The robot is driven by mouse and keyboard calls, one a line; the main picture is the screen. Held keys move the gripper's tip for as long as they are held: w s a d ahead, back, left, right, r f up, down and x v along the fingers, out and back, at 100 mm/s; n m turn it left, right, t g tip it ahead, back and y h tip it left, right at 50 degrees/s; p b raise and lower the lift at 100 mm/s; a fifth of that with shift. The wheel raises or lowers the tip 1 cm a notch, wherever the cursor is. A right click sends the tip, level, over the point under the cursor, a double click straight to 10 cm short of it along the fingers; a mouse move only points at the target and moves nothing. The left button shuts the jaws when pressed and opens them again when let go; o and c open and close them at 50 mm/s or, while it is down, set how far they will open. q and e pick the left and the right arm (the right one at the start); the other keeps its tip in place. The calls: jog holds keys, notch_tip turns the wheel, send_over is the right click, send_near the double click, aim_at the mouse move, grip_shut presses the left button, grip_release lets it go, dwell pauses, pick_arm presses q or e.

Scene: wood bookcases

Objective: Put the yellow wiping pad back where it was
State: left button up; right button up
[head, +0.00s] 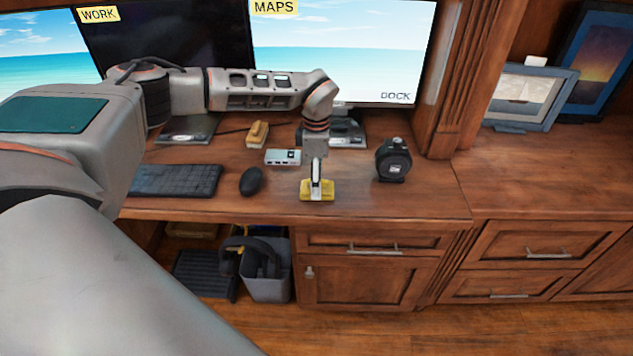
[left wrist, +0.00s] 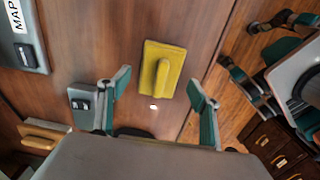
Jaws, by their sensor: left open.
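The yellow wiping pad (head: 308,196) lies flat on the desk near its front edge, in the middle of the head view. The left wrist view shows the pad (left wrist: 172,57) as a yellow rectangle with a raised bar handle along its middle. My left gripper (head: 316,187) points down over the pad and partly hides it in the head view. In the left wrist view my left gripper's fingers (left wrist: 158,91) are spread wide, with nothing between the tips. The pad appears beyond them, and I cannot tell the exact gap. My right gripper is not in view.
A mouse (head: 251,181), keyboard (head: 178,180) and small grey box (head: 283,157) are left of the pad. A tan block-like object (head: 257,133) lies behind. A black round device (head: 393,160) stands to the right. The right desktop (head: 480,170) is clear.

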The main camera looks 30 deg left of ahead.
pick_arm(q)
notch_tip(320, 180, up, 10)
jog(key=s+d+f+g+h, duration=0.1)
jog(key=s+d+f+h, duration=0.25)
jog(key=d, duration=0.65)
jog(key=s+d+f+g+h, duration=0.1)
jog(key=s+d+f+h, duration=0.2)
jog(key=d, duration=0.7)
jog(key=s+d+f+h, duration=0.1)
jog(key=s+d+h, duration=0.25)
jog(key=d, duration=0.65)
jog(key=s+d+r+n+t+h, duration=0.2)
jog(key=d+r+n+h, duration=0.25)
jog(key=d+n, duration=0.2)
jog(key=s+d+r+n+t+h, duration=0.2)
jog(key=d+r+n+t+h, duration=0.1)
jog(key=d+n+h, duration=0.3)
jog(key=w+a+f+n+t+y, duration=0.3)
jog(key=a+f+n+t+y, duration=0.85)
jog(key=n, duration=0.95)
jog(key=s+a+f+n+g+y, duration=0.4)
jog(key=s+a+f+n+y, duration=0.2)
jog(key=s+a+f+n, duration=0.4)
jog(key=s+a+f+p, duration=0.1)
jog(key=s+a+f, duration=0.3)
jog(key=f, duration=0.2)
jog(key=shift+s+f, duration=0.15)
jog(key=shift+f, duration=0.25)
